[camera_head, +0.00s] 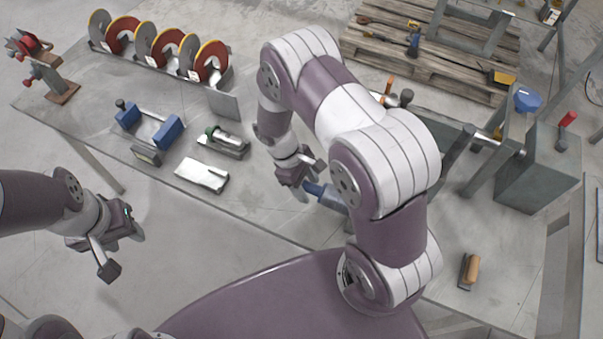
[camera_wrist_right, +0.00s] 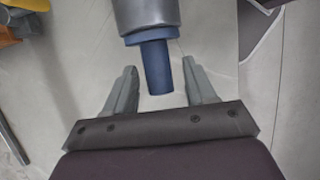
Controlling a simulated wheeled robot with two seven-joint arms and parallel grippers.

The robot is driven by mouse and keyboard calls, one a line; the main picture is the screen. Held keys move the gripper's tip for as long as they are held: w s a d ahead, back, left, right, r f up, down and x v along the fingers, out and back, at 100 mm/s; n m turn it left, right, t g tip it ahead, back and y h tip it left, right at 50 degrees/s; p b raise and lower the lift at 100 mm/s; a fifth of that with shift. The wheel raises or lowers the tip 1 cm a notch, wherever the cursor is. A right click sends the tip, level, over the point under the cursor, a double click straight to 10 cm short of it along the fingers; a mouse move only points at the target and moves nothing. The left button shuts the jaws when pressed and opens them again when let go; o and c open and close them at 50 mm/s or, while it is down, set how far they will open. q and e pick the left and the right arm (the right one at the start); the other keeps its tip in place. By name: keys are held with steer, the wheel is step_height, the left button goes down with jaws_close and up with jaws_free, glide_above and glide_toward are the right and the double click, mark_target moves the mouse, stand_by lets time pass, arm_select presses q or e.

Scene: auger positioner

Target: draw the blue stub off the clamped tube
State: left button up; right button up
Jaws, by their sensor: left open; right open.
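The blue stub (camera_wrist_right: 157,66) sticks out of the end of a grey tube (camera_wrist_right: 147,14) in the right wrist view. The blue stub also shows in the head view (camera_head: 314,188), just right of my right gripper (camera_head: 300,180). My right gripper (camera_wrist_right: 152,92) is open, with one finger on each side of the stub's free end and a visible gap on both sides. Most of the tube and its clamp is hidden behind my right arm in the head view. My left gripper (camera_head: 122,243) is open and empty, off the table's front edge at the left.
A wooden-handled tool (camera_head: 469,270) lies at the right. A pallet (camera_head: 450,60) is behind.

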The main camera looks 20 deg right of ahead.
steer(key=shift+d, duration=0.1)
jaws_close()
steer(key=shift+w+r, duration=0.1)
stand_by(1.7)
steer(key=shift+w+a+b, duration=0.35)
steer(key=shift+w+a, duration=1.25)
steer(key=shift+w, duration=0.3)
steer(key=shift+w+a+b, duration=0.95)
steer(key=shift+w+a, duration=1)
steer(key=shift+w, duration=0.3)
